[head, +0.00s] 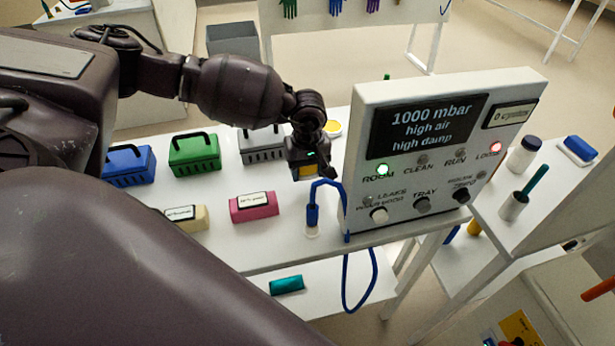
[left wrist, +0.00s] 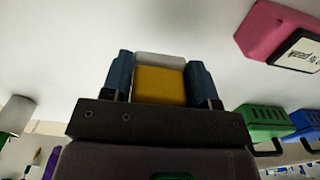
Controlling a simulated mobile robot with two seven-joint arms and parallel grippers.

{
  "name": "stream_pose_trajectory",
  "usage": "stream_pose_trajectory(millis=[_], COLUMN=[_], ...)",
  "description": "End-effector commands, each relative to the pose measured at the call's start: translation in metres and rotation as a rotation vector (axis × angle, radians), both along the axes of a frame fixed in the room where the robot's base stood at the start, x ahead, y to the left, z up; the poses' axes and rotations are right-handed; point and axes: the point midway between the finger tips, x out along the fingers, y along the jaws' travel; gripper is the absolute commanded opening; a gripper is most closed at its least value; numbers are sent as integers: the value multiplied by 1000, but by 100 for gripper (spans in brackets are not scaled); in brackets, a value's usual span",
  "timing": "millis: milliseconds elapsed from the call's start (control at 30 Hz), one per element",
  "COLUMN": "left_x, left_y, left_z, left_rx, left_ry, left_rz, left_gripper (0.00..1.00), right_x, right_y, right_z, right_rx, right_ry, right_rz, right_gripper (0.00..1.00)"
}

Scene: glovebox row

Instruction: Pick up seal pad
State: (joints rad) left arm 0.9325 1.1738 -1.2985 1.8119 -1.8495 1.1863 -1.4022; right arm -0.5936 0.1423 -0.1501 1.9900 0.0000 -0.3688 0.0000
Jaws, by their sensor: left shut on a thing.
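My left gripper (head: 308,163) is over the white table, just left of the control panel. It is shut on a small yellow block with a whitish far part, apparently the seal pad (head: 306,173). In the left wrist view the seal pad (left wrist: 159,86) sits between the two dark blue fingers of the left gripper (left wrist: 160,72). Whether the pad touches the table is hard to tell. My right gripper is not in view.
The control panel (head: 450,130) stands close on the right, with a blue hose (head: 340,195) beside the gripper. Blue (head: 129,165), green (head: 194,153) and grey (head: 262,144) cases stand left. A pink block (head: 253,207) and cream block (head: 186,218) lie in front.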

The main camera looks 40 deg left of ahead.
Motion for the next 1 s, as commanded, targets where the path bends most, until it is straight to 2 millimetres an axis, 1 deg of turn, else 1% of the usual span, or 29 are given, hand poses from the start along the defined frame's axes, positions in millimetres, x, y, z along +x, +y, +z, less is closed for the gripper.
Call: stream_pose_trajectory(millis=[33,267,400,600,800,1000], left_x=[1,1,1,1,1,1], left_y=[0,0,0,0,0,0], left_z=[14,79,119,173,214,238], left_rx=[-1,-1,0,0,0,-1], left_ry=[-6,-7,-6,-6,-4,-2], left_rz=[-1,-1,-1,-1,0,-1], left_gripper=[28,28,28,28,28,28], right_x=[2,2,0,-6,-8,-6], right_y=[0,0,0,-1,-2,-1], right_z=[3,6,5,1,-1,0], right_rx=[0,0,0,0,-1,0], right_ry=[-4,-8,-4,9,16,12], right_rz=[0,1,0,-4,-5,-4], right_gripper=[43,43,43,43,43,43])
